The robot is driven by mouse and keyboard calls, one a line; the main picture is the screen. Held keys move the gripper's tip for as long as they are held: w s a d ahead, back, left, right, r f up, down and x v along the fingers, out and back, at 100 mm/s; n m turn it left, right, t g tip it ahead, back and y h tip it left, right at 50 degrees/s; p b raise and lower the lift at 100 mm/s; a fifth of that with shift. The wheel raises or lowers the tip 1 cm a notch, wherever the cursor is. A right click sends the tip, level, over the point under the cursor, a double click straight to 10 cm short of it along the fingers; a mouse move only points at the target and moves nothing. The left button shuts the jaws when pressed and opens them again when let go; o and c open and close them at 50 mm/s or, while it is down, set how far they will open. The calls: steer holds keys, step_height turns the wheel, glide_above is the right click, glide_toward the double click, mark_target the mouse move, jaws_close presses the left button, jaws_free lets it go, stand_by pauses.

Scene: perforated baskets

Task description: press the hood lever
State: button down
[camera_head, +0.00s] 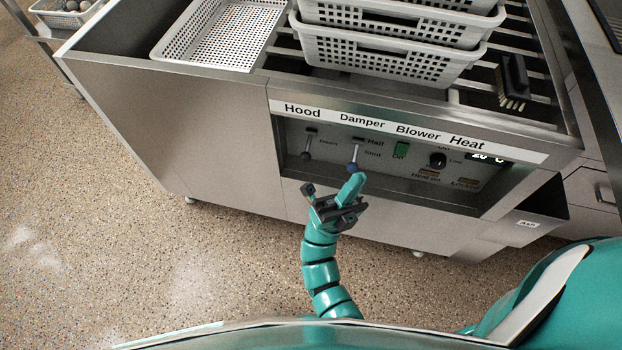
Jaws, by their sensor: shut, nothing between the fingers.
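The hood lever (308,143) is a short metal stick with a dark knob at its lower end. It sits in the recessed control panel under the word "Hood", at the left end. The damper lever (355,153), with a dark blue knob, is just right of it under "Damper". My gripper (350,186) is shut and empty in front of the panel, below and right of the hood lever. Its tip appears close under the damper knob; I cannot tell whether they touch. The hood lever is not covered by my arm.
A green switch (401,150) and a dark heat knob (437,159) are farther right on the panel. White perforated baskets (393,55) and a brush (513,82) sit on top of the steel unit (185,130). The speckled floor (150,230) at left is clear.

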mark_target(308, 146)
steer(key=w+a+f+m+t+y+b, duration=0.1)
steer(key=w+a+f+y+b, duration=0.2)
steer(key=f+y, duration=0.2)
steer(key=w+a+f+m+t+y+b, duration=0.1)
steer(key=f+y, duration=0.4)
steer(key=f, duration=0.7)
steer(key=w+a+f+m+t+y+b, duration=0.1)
steer(key=w+a+f+t+y+b, duration=0.2)
steer(key=w+a+f+y+b, duration=0.2)
step_height(308, 146, down, 4)
steer(key=shift+w+r+m+y, duration=0.2)
steer(key=shift+m+y, duration=0.1)
steer(key=shift+y, duration=0.3)
steer(key=shift+h, duration=0.3)
steer(key=b+x, duration=0.1)
steer(key=x, duration=0.8)
steer(key=shift+w+d+r+b, duration=0.1)
steer(key=shift+w+b, duration=0.05)
steer(key=shift+b, duration=0.25)
steer(key=shift+a+r, duration=0.4)
steer(key=shift+a, duration=0.2)
steer(key=shift+a+r, duration=0.4)
steer(key=shift+a, duration=0.15)
steer(key=shift+a+r, duration=0.3)
steer(key=shift+a, duration=0.2)
steer(key=shift+r, duration=0.1)
